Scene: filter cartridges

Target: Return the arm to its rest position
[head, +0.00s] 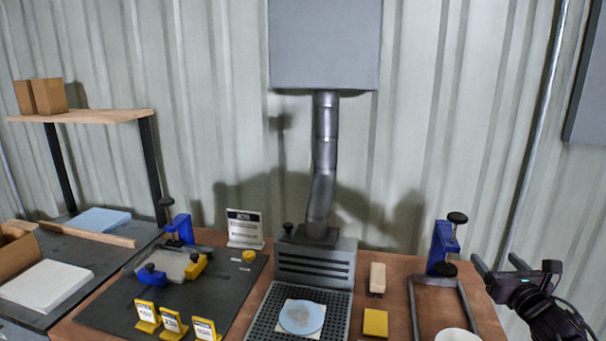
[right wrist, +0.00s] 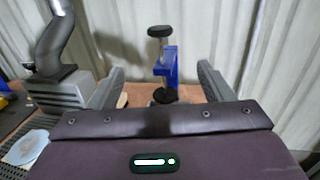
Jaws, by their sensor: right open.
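My right gripper (head: 496,261) is at the right of the head view, beyond the right edge of the wooden bench. Its two fingers are spread apart with nothing between them. In the right wrist view the open gripper (right wrist: 160,68) points towards the wall, with a blue clamp (right wrist: 165,68) showing in the gap farther off. The same blue clamp (head: 443,245) stands at the bench's right back, left of the gripper and apart from it. My left gripper is not in view.
A grey metal frame (head: 412,300) lies by the clamp. A perforated grille (head: 262,318) holds a light blue disc (head: 302,317) on a white square. A fume duct (head: 325,140) rises behind. A dark mat (head: 110,312) carries yellow stands (head: 147,315). A yellow block (head: 375,322) lies right of the grille.

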